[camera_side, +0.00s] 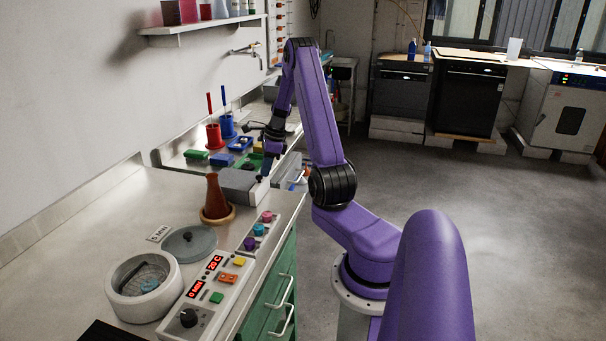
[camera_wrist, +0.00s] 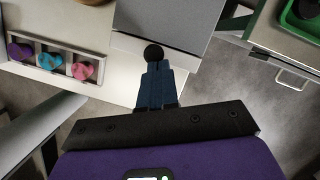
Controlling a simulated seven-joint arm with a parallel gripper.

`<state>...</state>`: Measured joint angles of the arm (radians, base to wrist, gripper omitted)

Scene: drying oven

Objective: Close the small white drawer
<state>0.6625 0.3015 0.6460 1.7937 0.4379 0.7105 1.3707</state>
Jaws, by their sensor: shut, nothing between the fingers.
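The small drawer unit is a grey box (camera_side: 237,181) on the bench, with a white front panel (camera_side: 260,192) facing the aisle. In the wrist view the box's grey top (camera_wrist: 170,18) fills the upper middle, and the white front (camera_wrist: 127,43) shows as a strip along its near edge. I cannot tell how far the drawer stands out. My gripper (camera_side: 262,178) is shut and empty, its fingers close to the front panel. In the wrist view the blue fingers (camera_wrist: 154,78) point at the strip; a round black knob or tip at their end overlaps it. Contact is unclear.
A brown flask (camera_side: 215,197) stands beside the box, nearer the camera. A panel with coloured knobs (camera_side: 258,231) lies along the bench edge. Red and blue cups (camera_side: 214,137) and coloured blocks sit behind. A green drawer cabinet (camera_side: 272,290) is under the bench; the aisle floor is clear.

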